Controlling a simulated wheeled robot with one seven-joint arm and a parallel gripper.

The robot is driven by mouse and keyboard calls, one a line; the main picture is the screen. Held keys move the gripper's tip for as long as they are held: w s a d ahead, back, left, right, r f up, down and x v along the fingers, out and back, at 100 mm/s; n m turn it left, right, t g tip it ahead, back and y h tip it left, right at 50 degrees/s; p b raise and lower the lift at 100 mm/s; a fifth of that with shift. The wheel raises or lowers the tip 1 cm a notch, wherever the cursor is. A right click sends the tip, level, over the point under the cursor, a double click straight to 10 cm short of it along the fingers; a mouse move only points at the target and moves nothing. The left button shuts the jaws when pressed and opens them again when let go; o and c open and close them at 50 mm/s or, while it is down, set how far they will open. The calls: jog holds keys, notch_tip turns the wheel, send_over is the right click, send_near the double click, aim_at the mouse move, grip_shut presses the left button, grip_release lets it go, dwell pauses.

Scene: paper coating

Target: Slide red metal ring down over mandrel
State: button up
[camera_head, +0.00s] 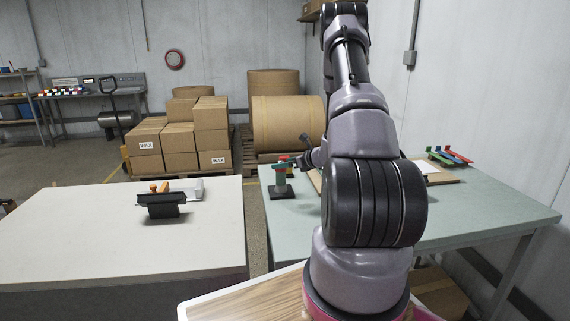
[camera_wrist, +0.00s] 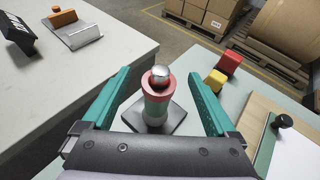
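The mandrel is a pale green upright post (camera_wrist: 155,110) with a shiny metal dome on top and a dark square base, on the green table. It also shows in the head view (camera_head: 281,178). The red metal ring (camera_wrist: 149,84) sits around the mandrel's upper part, just below the dome. My gripper (camera_wrist: 161,76) is open, its two teal fingers wide apart on either side of the mandrel. Neither finger visibly touches the ring. In the head view my gripper (camera_head: 302,163) is small beside the mandrel, partly hidden by my arm.
A red block (camera_wrist: 229,62) and a yellow block (camera_wrist: 215,80) stand right of the mandrel. A board with a black knob (camera_wrist: 284,121) lies further right. A pale table (camera_head: 110,230) stands left across a gap. Cartons (camera_head: 180,140) and paper rolls (camera_head: 285,122) stand behind.

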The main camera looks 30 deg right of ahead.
jog(key=v, duration=1)
jog(key=shift+s+d+r, duration=0.15)
jog(key=shift+s+d, duration=0.1)
jog(key=shift+s, duration=0.05)
jog(key=s+a+r+n+g+y, duration=0.2)
jog(key=s+a+r+n+g, duration=0.15)
jog(key=a+r+n, duration=0.5)
jog(key=s+a+r+n+g+y, duration=0.25)
jog(key=s+a+r+n, duration=0.2)
jog(key=a+r, duration=0.55)
jog(key=s+a+r+n+h, duration=0.2)
jog(key=s+r+n+h, duration=0.1)
jog(key=s+r+n, duration=0.2)
jog(key=s+a+r+n+h, duration=0.2)
jog(key=s+r+n+h, duration=0.2)
jog(key=s+n, duration=0.5)
jog(key=shift+s+a+r+n+t, duration=0.3)
jog(key=shift+s+r, duration=0.7)
jog(key=shift+s, duration=0.75)
